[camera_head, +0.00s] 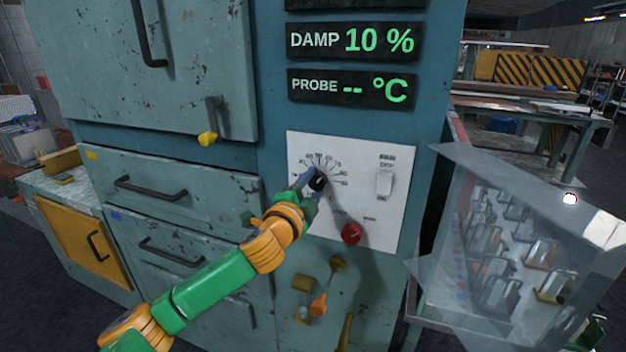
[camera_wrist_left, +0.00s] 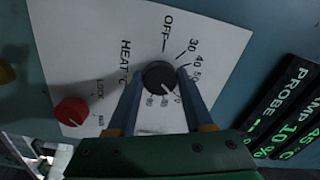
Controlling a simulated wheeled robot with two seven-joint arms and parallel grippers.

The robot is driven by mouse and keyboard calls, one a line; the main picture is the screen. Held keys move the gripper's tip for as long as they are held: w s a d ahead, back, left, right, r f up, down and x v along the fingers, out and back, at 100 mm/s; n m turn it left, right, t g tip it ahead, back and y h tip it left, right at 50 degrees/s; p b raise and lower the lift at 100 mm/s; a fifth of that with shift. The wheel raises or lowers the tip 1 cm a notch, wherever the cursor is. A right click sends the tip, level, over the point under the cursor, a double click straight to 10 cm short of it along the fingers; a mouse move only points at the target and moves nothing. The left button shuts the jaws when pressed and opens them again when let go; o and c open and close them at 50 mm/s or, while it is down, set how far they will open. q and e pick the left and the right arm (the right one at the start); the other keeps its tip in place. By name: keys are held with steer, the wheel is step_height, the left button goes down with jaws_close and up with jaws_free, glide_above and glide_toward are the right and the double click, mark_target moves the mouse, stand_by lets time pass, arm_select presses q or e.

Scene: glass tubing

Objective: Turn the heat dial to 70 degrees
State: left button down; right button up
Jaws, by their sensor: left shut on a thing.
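The heat dial (camera_head: 317,183) is a black round knob on a white panel (camera_head: 375,230) with a printed scale around it. In the left wrist view the dial (camera_wrist_left: 158,77) has a thin white mark pointing to the lower right, toward the higher numbers; the exact number is hard to read. My left gripper (camera_head: 309,181) is shut on the dial, with one blue finger on each side of it, as the left wrist view (camera_wrist_left: 160,78) shows. The fingers hide part of the scale. My right gripper is not in view.
Damp (camera_head: 355,41) and probe (camera_head: 348,89) displays sit above. An orange-handled lever (camera_head: 318,303) is below. A translucent case (camera_head: 455,215) stands at right.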

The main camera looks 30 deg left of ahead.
arm_select(q)
steer(key=shift+m+p, duration=0.3)
steer(key=shift+m, duration=0.4)
steer(key=shift+c, duration=1.4)
jaws_free()
steer(key=shift+s+f+b, duration=0.1)
steer(key=shift+s+b, duration=0.2)
steer(key=shift+s, duration=0.05)
steer(key=b+v, duration=0.3)
steer(key=v, duration=0.3)
steer(key=shift+s, duration=0.15)
steer(key=shift+d, duration=0.15)
